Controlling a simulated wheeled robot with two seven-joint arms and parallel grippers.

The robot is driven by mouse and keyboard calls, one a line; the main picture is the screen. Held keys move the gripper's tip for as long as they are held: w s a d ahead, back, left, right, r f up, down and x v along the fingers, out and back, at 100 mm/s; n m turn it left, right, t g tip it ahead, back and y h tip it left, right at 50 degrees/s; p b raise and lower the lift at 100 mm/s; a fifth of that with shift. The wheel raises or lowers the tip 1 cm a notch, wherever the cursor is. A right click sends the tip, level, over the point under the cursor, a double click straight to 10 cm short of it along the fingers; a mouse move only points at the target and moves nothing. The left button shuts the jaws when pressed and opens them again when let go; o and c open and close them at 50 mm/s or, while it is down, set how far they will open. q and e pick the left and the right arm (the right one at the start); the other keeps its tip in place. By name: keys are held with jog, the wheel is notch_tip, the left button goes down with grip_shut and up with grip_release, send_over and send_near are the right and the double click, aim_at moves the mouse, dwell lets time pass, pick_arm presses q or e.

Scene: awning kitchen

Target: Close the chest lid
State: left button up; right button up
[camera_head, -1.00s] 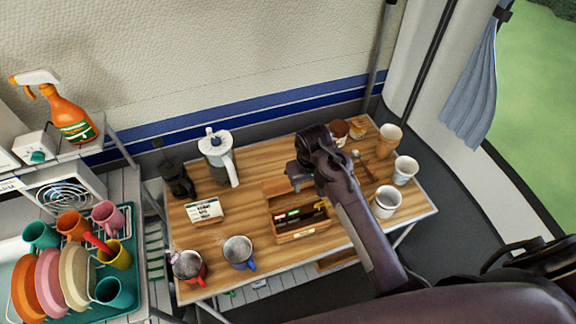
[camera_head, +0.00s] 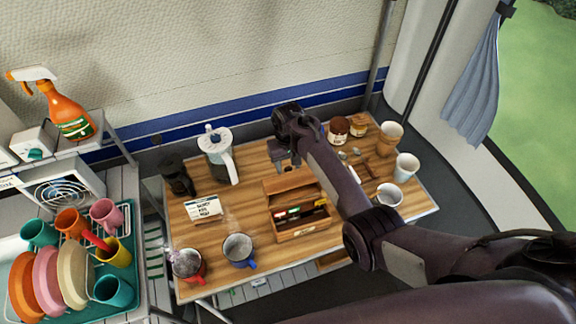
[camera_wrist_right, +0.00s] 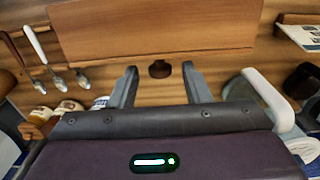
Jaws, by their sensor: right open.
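The wooden chest (camera_head: 302,236) stands open on the table, with small packets visible inside. Its lid (camera_head: 288,187) is raised at the back of the box. My right gripper (camera_head: 286,164) is behind the lid, on the wall side. In the right wrist view the lid (camera_wrist_right: 160,30) fills the top middle as a plain wooden board. A dark round knob (camera_wrist_right: 160,69) shows at its edge, between the fingers of my open right gripper (camera_wrist_right: 160,82). The fingers hold nothing; I cannot tell whether they touch the lid. My left gripper is out of view.
A white kettle (camera_head: 217,152) and a dark coffee maker (camera_head: 176,176) stand left of the gripper. Jars (camera_head: 338,129) and white cups (camera_head: 388,194) stand to the right. Mugs (camera_head: 238,250) and a small sign (camera_head: 203,207) are left of the chest.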

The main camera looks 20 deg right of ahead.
jog(key=shift+f, duration=0.25)
grip_shut()
